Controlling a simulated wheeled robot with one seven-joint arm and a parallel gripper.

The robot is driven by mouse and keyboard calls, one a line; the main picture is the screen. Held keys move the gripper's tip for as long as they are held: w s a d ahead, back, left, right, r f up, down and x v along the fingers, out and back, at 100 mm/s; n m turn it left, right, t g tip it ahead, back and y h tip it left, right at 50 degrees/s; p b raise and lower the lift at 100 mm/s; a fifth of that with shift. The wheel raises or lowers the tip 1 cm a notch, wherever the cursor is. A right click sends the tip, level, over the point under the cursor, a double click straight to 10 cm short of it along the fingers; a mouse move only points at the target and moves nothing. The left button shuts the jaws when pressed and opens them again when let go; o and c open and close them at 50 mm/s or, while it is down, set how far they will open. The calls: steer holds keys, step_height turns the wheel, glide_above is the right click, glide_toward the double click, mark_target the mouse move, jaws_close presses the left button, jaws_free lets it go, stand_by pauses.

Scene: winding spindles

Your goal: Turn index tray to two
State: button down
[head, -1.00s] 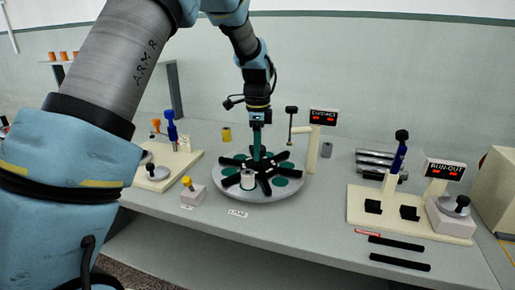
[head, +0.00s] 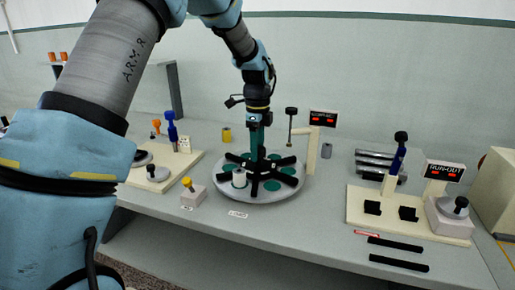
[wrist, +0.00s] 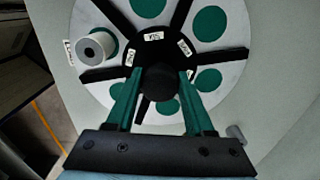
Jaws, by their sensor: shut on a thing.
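The index tray (head: 235,195) is a round pale grey disc with green round pads and black spokes. It also shows in the wrist view (wrist: 228,65). Its black hub carries white labels (wrist: 153,36), whose text I cannot read surely. A dark round knob (wrist: 160,80) stands at the hub's middle. My gripper (head: 257,153) points down over the tray's centre, its green fingers shut on the knob from both sides, as the wrist view shows. A white spool (head: 239,178) stands on the tray's front left, between two spokes. The gripper partly hides the hub.
A black-topped post (head: 291,125) and a sign pillar (head: 312,150) with a red-lit display stand close behind the tray's right. A yellow-knobbed block (head: 193,195) sits at the front left. A run-out fixture (head: 420,222) is farther right. Bare table lies between.

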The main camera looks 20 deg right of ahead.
steer(key=shift+w+r+m+p, duration=0.1)
steer(key=shift+m+p, duration=0.85)
steer(key=shift+m, duration=1.25)
steer(key=shift+d+m+p, duration=0.1)
steer(key=shift+m+p, duration=0.9)
steer(key=shift+m, duration=1.1)
steer(key=shift+c, duration=1.4)
jaws_free()
step_height(320, 180, up, 11)
steer(key=b, duration=0.2)
